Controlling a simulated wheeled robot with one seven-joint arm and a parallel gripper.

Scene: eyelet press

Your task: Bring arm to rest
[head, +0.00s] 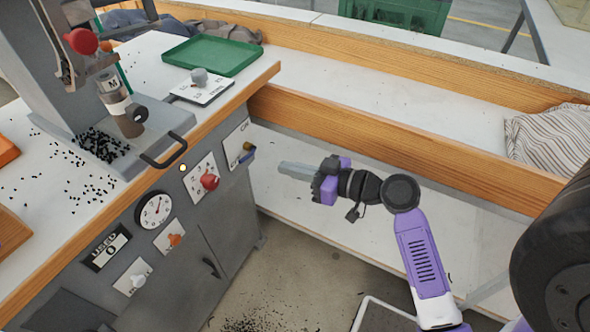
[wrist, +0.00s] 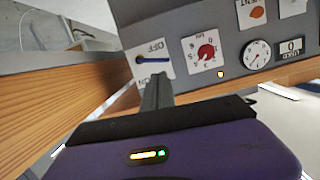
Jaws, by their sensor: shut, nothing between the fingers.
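My gripper (head: 298,171) is in the middle of the head view, in front of the right end of the grey press cabinet and above the floor. Its fingers are together, empty, and point left toward the cabinet. In the wrist view the shut fingers (wrist: 157,92) point at the panel, near the ON/OFF switch (wrist: 153,60). That switch (head: 247,148) has a blue-tipped lever and sits at the right end of the panel in the head view. I cannot tell from these frames whether the fingers touch anything; they look apart from the panel. My purple and white forearm reaches up from the lower right.
The panel also carries a red knob (head: 209,181), a round gauge (head: 154,209) and an orange knob (head: 175,239). A green tray (head: 212,55) lies on the bench top. A wooden-edged bench (head: 400,150) runs behind my arm. Striped cloth (head: 555,138) lies at right. Dark bits litter the floor.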

